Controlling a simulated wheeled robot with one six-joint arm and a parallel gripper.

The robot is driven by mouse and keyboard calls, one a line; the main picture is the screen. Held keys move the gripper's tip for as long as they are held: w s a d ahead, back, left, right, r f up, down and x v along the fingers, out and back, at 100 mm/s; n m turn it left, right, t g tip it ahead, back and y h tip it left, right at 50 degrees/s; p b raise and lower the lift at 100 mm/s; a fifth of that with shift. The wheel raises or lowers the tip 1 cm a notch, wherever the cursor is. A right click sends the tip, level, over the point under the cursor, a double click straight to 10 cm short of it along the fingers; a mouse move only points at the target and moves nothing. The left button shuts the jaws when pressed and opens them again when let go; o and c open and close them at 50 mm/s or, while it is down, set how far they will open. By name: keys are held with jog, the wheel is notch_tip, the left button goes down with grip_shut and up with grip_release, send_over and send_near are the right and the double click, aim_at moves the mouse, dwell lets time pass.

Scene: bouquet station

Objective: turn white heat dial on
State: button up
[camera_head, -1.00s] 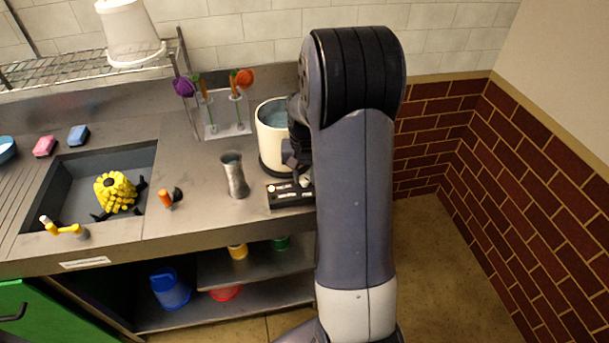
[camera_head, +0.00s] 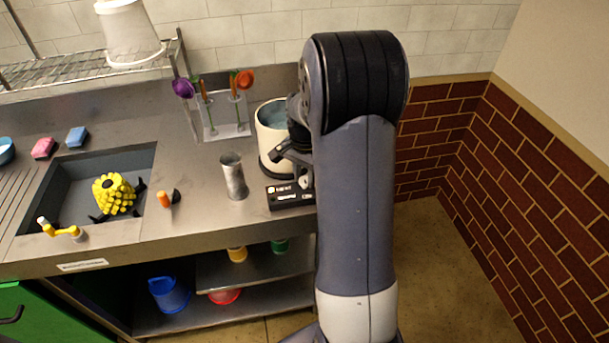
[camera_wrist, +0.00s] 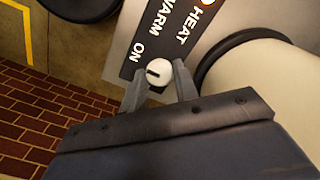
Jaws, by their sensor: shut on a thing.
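The white heat dial (camera_wrist: 158,72) shows in the wrist view as a round white knob with a dark mark. It sits on a black panel (camera_wrist: 150,28) lettered HEAT, WARM and ON. My gripper (camera_wrist: 160,88) has one finger on each side of the dial and is shut on it. In the head view the black panel (camera_head: 284,196) lies at the front of the counter, before a cream pot (camera_head: 268,140). My gripper there (camera_head: 304,182) is at the panel's right end, partly hidden by my arm, and the dial cannot be made out clearly.
The cream pot stands close behind the panel. A metal cup (camera_head: 234,178) stands to the left, and a rack with flowers (camera_head: 222,130) stands behind it. A sink (camera_head: 70,180) holding a yellow object is farther left. Open floor (camera_head: 440,260) lies to the right.

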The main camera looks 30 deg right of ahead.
aim_at(304, 179)
jog(key=shift+r, duration=0.1)
jog(key=o, duration=1)
jog(key=shift+c, duration=0.2)
notch_tip(304, 179, up, 11)
jog(key=shift+b, duration=0.35)
notch_tip(304, 179, down, 11)
jog(key=shift+r+p, duration=0.1)
jog(key=shift+p, duration=0.25)
jog(key=shift+f, duration=0.25)
